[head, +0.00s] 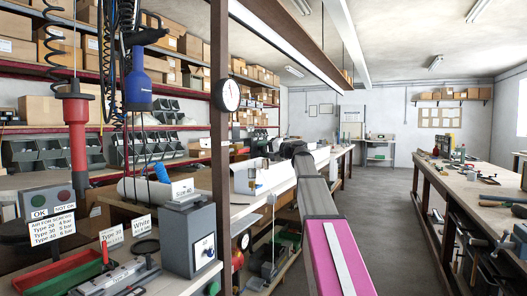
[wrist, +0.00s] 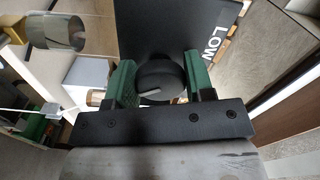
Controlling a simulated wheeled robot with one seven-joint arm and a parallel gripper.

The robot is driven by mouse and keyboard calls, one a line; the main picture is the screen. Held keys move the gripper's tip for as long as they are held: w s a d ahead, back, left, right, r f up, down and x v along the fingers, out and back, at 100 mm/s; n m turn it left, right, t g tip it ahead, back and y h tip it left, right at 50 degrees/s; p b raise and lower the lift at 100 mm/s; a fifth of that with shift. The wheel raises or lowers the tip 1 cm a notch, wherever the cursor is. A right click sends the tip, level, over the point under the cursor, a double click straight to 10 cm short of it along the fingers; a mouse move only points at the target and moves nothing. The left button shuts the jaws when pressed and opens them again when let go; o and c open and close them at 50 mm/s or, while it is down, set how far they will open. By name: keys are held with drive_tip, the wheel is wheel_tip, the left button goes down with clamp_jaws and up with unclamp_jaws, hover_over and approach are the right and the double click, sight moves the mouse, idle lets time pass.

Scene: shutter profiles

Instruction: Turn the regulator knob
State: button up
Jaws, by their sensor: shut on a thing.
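The regulator knob (wrist: 158,78) is round and black with a paler pointer line, seen in the wrist view. It stands in front of a dark panel (wrist: 195,25) that carries the white word LOW. My gripper (wrist: 160,80) has two green fingers, one on each side of the knob, and is shut on it. The fingers partly cover the knob's left and right sides. In the head view my arm reaches away down the middle; the knob and fingers cannot be made out there.
A workbench (head: 478,178) with tools stands at the right, with a grey floor aisle (head: 380,215) beside it. At the left are shelves with cardboard boxes, a round gauge (head: 227,95) and a grey box (head: 190,238) labelled Size 40. A metal cylinder (wrist: 55,25) hangs at the wrist view's upper left.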

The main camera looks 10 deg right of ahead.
drive_tip(key=shift+m, duration=0.4)
drive_tip(key=o, duration=0.9)
drive_tip(key=shift+s+d, duration=0.1)
drive_tip(key=v, duration=1)
drive_tip(key=shift+s+d, duration=0.15)
drive_tip(key=shift+d, duration=0.1)
